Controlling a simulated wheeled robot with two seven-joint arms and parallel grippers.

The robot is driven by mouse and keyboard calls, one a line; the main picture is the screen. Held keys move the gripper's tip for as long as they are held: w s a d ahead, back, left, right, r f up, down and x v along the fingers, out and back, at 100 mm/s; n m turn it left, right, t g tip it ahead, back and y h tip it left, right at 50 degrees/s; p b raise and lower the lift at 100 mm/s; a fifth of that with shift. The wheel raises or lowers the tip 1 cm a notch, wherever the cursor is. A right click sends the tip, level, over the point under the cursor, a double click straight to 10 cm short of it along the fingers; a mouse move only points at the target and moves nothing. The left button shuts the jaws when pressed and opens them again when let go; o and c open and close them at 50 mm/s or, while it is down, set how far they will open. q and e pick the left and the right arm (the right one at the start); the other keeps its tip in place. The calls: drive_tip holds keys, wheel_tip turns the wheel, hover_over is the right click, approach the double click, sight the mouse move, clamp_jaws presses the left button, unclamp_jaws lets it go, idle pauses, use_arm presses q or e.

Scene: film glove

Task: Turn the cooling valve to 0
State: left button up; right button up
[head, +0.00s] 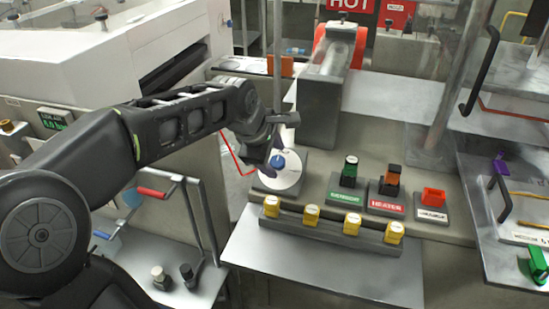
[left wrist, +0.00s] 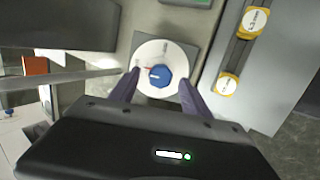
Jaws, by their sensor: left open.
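The cooling valve is a blue knob (head: 279,161) on a round white dial (head: 290,180) mounted on a grey block. In the left wrist view the blue knob (left wrist: 157,76) sits on the white dial (left wrist: 165,52), with a small red mark at the knob's left side. The dial's print is too small to read. My left gripper (left wrist: 160,88) is open, its two purple fingers on either side of the dial's lower part with the knob between them. I cannot tell whether they touch the knob. My right gripper is not in view.
Several yellow knobs (head: 311,214) line the front rail. A metal post (head: 277,60) rises behind my gripper. The grey shelf (head: 320,270) in front is clear.

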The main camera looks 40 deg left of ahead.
use_arm(q)
drive_tip(key=v, duration=0.7)
drive_tip(key=shift+f, duration=0.1)
